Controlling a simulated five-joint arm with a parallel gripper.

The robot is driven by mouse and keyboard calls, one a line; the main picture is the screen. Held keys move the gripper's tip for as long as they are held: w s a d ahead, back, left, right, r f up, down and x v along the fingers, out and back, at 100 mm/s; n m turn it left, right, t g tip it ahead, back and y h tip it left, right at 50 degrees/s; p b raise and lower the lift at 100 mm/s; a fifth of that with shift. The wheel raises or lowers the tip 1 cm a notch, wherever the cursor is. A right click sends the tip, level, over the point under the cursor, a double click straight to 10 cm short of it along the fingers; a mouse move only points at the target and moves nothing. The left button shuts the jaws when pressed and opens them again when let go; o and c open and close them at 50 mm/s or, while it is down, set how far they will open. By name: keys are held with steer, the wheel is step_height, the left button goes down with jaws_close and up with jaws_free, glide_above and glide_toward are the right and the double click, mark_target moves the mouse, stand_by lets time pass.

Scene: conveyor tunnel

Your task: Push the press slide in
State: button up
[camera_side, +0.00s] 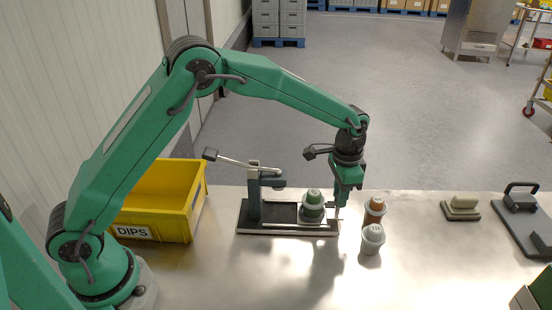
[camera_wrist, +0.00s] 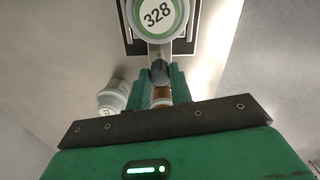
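The press (camera_side: 254,205) has a dark base, an upright column and a raised lever. Its slide carries a round holder (camera_side: 312,213) with a green-lidded container (camera_side: 313,196), out to the right of the press head (camera_side: 273,182). My gripper (camera_side: 338,208) points down at the right end of the press, beside the holder. In the wrist view a grey slide handle (camera_wrist: 160,72) sits between my gripper's fingertips (camera_wrist: 160,78). The fingers stand apart; whether both touch the handle is unclear.
A yellow bin (camera_side: 165,205) marked DIPS is at left. A small block (camera_side: 461,207) and a dark-handled device (camera_side: 522,215) lie farther right. The front table is clear.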

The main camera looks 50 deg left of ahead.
mark_target(303, 199)
jaws_close()
steer(key=shift+s+a, duration=0.1)
steer(key=shift+s+a+r, duration=0.1)
steer(key=shift+s+a, duration=3)
steer(key=shift+a, duration=0.05)
steer(key=o, duration=0.7)
jaws_free()
steer(key=shift+r, duration=3.9)
